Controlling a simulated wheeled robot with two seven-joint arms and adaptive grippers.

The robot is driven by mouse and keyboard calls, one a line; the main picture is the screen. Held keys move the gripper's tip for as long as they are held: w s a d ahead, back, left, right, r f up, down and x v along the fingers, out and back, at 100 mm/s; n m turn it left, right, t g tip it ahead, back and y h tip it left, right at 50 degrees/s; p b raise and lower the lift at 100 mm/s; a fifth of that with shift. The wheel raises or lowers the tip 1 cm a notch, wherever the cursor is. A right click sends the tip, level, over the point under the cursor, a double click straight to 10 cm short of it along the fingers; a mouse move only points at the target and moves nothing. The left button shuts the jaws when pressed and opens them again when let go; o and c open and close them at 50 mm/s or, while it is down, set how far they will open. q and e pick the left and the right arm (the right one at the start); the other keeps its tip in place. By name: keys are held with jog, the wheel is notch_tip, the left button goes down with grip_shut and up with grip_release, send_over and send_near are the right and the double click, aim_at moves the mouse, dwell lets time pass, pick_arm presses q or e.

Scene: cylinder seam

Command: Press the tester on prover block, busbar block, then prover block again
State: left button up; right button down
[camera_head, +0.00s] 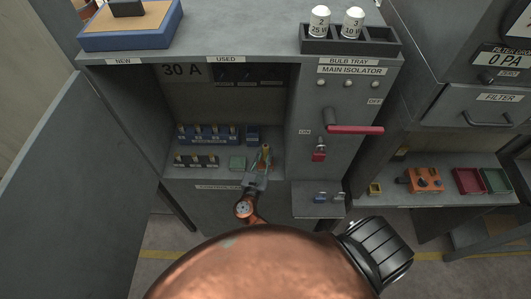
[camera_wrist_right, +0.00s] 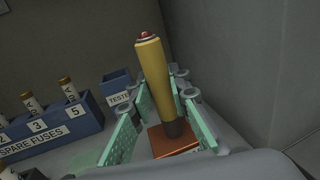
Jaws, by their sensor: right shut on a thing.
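The tester is a yellow cylinder with a red-and-grey top; it shows in the head view (camera_head: 266,155) and in the right wrist view (camera_wrist_right: 153,75). My right gripper (camera_head: 260,168) is shut on it, green finger pads on either side, and holds it nearly upright inside the cabinet. Its dark lower end is over a copper-coloured block (camera_wrist_right: 172,142), seemingly the busbar block; I cannot tell whether they touch. The gripper hides this block in the head view. A green block (camera_head: 237,163), perhaps the prover block, sits just left of the gripper. My left gripper is not in view.
A blue spare-fuse rack (camera_head: 208,139) and the empty blue tester holder (camera_head: 252,133) stand behind. A fuse row (camera_head: 196,161) lies left. The cabinet's wall is close on the right. The red isolator handle (camera_head: 355,129) and a red padlock (camera_head: 319,153) are on the panel.

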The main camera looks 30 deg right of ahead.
aim_at(265, 146)
jog(key=shift+r+p, duration=3.05)
jog(key=shift+r, duration=0.45)
jog(key=shift+f, duration=0.1)
